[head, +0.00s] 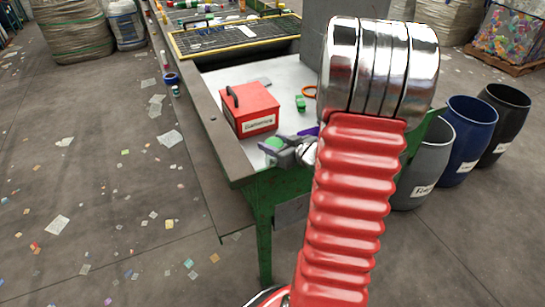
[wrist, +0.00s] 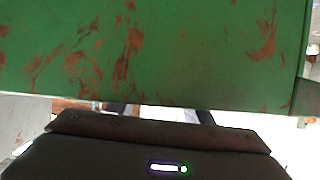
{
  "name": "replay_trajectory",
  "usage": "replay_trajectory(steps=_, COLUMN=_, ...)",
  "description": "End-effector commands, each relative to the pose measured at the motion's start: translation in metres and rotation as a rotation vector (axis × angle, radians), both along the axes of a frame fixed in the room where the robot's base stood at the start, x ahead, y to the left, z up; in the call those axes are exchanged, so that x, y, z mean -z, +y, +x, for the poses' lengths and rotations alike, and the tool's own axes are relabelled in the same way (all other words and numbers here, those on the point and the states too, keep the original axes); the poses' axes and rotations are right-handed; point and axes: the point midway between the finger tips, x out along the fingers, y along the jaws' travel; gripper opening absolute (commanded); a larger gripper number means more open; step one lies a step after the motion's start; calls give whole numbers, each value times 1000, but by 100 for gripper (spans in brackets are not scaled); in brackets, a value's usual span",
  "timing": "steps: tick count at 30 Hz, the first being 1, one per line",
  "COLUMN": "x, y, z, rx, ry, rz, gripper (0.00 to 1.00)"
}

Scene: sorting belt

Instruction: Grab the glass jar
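No object in view can be clearly told as the glass jar. A small round pale-green thing (head: 273,144) is beside my gripper at the near end of the sorting table, partly hidden by it; I cannot tell what it is. My gripper (head: 272,149) is at the table's near edge, partly behind my red arm. In the wrist view, two dark finger parts of my gripper (wrist: 160,112) show apart with a light gap between them. Their tips are hidden, and I see nothing held. A scratched green panel (wrist: 150,50) fills the upper wrist view.
The sorting table (head: 225,165) has a white surface with a red labelled box (head: 250,108), a small green item (head: 300,103) and an orange ring (head: 310,91). A yellow-edged grate (head: 235,35) lies farther back. Barrels (head: 465,140) stand right; litter covers the floor left.

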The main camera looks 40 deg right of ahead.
Motion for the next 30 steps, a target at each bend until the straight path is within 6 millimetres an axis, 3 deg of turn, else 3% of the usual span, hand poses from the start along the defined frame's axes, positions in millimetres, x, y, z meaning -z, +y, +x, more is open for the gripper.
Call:
replay_trajectory(steps=16, x=0, y=0, z=0, rx=0, ry=0, rz=0, gripper=5)
replay_trajectory(steps=30, x=-7, y=0, z=0, rx=1, ry=-1, rz=-1, gripper=5)
